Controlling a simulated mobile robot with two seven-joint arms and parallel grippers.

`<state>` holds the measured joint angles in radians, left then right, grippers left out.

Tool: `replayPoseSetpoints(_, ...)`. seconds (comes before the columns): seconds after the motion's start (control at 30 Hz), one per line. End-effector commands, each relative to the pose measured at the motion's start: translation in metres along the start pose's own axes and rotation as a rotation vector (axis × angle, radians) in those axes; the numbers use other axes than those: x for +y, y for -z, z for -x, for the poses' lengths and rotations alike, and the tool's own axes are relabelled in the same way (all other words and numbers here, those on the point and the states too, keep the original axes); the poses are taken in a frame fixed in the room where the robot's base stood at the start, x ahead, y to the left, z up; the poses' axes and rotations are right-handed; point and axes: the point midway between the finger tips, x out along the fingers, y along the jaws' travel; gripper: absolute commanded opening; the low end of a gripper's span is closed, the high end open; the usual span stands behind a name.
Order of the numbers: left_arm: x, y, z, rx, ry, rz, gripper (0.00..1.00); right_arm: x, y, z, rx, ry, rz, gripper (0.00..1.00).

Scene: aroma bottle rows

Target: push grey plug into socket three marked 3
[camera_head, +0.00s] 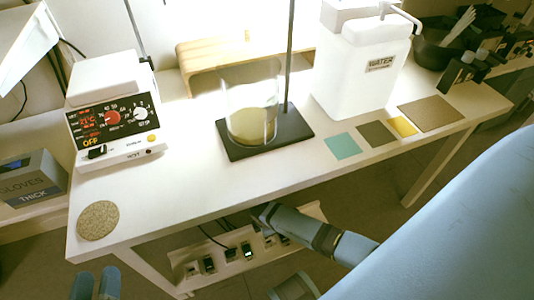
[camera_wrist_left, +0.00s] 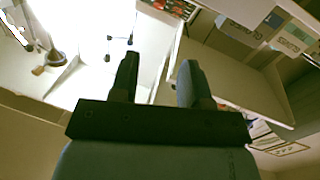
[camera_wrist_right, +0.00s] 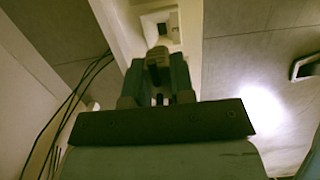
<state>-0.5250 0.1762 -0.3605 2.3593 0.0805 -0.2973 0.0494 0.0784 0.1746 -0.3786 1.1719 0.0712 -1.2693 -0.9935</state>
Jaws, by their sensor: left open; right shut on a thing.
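The grey plug (camera_wrist_right: 157,58) sits between the fingers of my right gripper (camera_wrist_right: 158,70), which is shut on it. Its front end points at a pale socket (camera_wrist_right: 172,26) just ahead; I cannot tell whether they touch. The white socket strip (camera_wrist_right: 122,28) runs behind. In the head view the strip (camera_head: 219,261) lies low under the table's front edge, with several dark plugs or switches on it, and my right gripper (camera_head: 264,214) reaches its back edge. The number 3 is not readable. My left gripper (camera_head: 95,285) is open and empty; its spread fingers show in the left wrist view (camera_wrist_left: 158,75).
The white table (camera_head: 190,190) above the strip holds a red-dial heater (camera_head: 115,118), a beaker (camera_head: 250,118) on a dark stand and a water container (camera_head: 360,85). Dark cables (camera_wrist_right: 72,100) hang left of my right gripper. A glove box (camera_head: 30,180) stands at the left.

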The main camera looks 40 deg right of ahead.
Motion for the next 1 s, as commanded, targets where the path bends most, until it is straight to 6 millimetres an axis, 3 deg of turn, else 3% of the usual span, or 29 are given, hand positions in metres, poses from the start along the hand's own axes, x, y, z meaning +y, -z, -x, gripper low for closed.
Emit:
replayPoseSetpoints(0.37, -0.001, -0.002, 0.001, -0.014, 0.005, -0.002, 0.43, 0.0, 0.0, 0.001, 0.0, 0.0, 0.002, 0.0)
replayPoseSetpoints(0.57, -0.008, -0.017, 0.004, -0.074, 0.027, -0.007, 0.43, 0.0, 0.001, -0.004, 0.0, 0.0, 0.003, 0.0)
replayPoseSetpoints(1.0, 0.013, 0.021, -0.002, 0.142, -0.051, 0.029, 0.43, 0.001, 0.007, -0.043, 0.0, 0.0, 0.003, 0.0)
